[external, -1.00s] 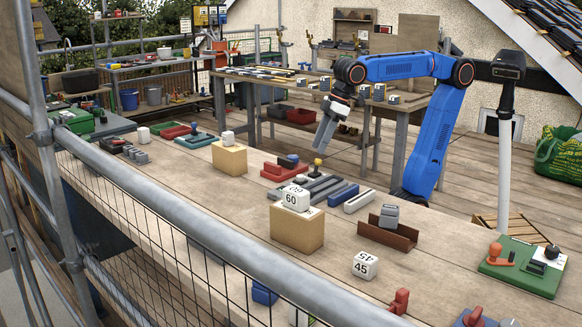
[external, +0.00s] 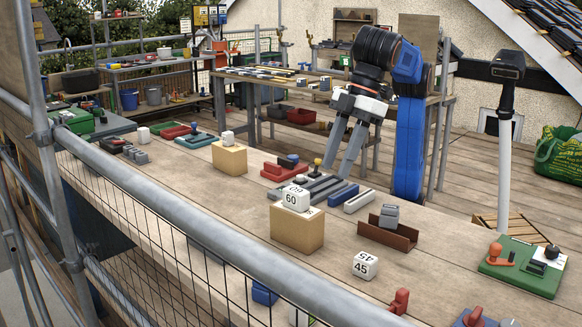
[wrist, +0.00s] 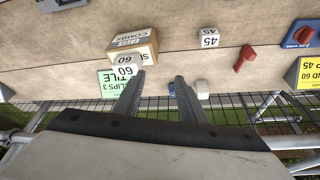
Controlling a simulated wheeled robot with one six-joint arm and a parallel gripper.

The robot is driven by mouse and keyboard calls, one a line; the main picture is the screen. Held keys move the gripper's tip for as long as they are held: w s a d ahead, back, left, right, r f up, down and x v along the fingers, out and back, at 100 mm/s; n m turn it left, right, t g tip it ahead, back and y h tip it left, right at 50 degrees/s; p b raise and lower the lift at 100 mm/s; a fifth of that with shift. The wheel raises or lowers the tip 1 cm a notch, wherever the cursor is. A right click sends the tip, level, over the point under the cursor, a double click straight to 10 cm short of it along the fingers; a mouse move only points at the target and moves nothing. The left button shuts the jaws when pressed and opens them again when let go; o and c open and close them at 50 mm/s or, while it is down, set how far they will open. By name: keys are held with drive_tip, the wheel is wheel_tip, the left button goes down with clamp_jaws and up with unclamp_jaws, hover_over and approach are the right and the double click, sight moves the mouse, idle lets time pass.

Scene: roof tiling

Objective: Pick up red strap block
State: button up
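Which piece is the red strap block I cannot tell for certain. A small upright red piece (external: 399,301) stands near the front edge of the bench, right of the white 45 cube (external: 365,265). It also shows in the wrist view (wrist: 244,57), right of the fingers. A red tray-like block (external: 284,169) with a dark piece on it lies farther back, left of the grey bars. My gripper (external: 338,171) is open and empty, its fingers pointing down behind the bench pieces. In the wrist view my gripper (wrist: 159,78) shows spread fingers with nothing between them.
A cardboard block (external: 297,230) carries the white 60 cube (external: 296,198). A brown channel (external: 387,234) holds a grey block. A green board (external: 524,268) lies at right. The scaffold rail (external: 200,203) runs along the front. Bare planks lie between the pieces.

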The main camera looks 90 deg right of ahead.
drive_tip(key=s+a, duration=0.9)
drive_tip(key=a, duration=0.4)
drive_tip(key=n, duration=0.1)
approach(403, 291)
drive_tip(key=shift+y, duration=0.3)
drive_tip(key=x, duration=0.4)
drive_tip(key=shift+f, duration=0.25)
drive_tip(key=shift+d+x, duration=0.15)
drive_tip(key=shift+x, duration=1.25)
drive_tip(key=shift+d+x, duration=0.1)
drive_tip(key=shift+x, duration=1.3)
clamp_jaws()
